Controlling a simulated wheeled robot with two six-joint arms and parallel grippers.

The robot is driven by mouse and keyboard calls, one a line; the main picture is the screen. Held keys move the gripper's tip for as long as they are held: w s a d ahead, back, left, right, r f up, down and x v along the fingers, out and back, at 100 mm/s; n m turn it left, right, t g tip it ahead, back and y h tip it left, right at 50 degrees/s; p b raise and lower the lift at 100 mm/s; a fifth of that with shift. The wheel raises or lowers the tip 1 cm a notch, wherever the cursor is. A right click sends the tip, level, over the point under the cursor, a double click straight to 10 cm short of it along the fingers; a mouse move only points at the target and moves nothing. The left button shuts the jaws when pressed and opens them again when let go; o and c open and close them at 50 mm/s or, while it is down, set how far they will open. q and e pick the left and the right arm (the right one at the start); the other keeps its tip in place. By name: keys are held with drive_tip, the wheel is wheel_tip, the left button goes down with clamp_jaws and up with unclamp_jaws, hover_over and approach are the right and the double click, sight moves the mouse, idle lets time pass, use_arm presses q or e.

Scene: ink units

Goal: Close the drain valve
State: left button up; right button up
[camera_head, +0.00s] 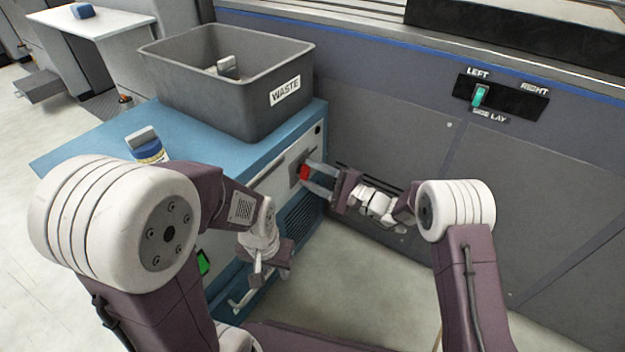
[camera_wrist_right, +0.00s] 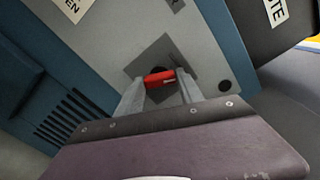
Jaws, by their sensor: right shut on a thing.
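The drain valve's red handle (camera_head: 304,173) is on the front of the blue and white cabinet, below the waste bin. In the right wrist view the red handle (camera_wrist_right: 160,79) lies between my right fingers, in front of a dark round opening on a grey plate (camera_wrist_right: 133,69). My right gripper (camera_head: 312,176) is shut on the red handle; it also shows in the right wrist view (camera_wrist_right: 160,92). My left gripper (camera_head: 257,278) hangs low in front of the cabinet, away from the handle. Its fingertips are too small to judge.
A grey waste bin (camera_head: 205,101) stands on the cabinet's blue top (camera_head: 87,148). A blue and white container (camera_head: 147,146) stands near it. A vent grille (camera_head: 303,222) is below the handle. A grey machine panel (camera_head: 560,180) with a switch (camera_head: 479,96) is at the right. The floor (camera_head: 375,280) between is clear.

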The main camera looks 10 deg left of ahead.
drive_tip(key=shift+f+n+b, duration=0.15)
drive_tip(key=shift+n+b, duration=2.2)
drive_tip(key=shift+n, duration=0.25)
drive_tip(key=o, duration=1.4)
drive_tip(key=shift+d+r+p, duration=0.25)
drive_tip(key=shift+d+p, duration=0.1)
drive_tip(key=p+v, duration=0.4)
drive_tip(key=v, duration=0.4)
drive_tip(key=shift+s+d+p, duration=0.2)
drive_tip(key=shift+d+p, duration=0.05)
drive_tip(key=shift+p, duration=0.05)
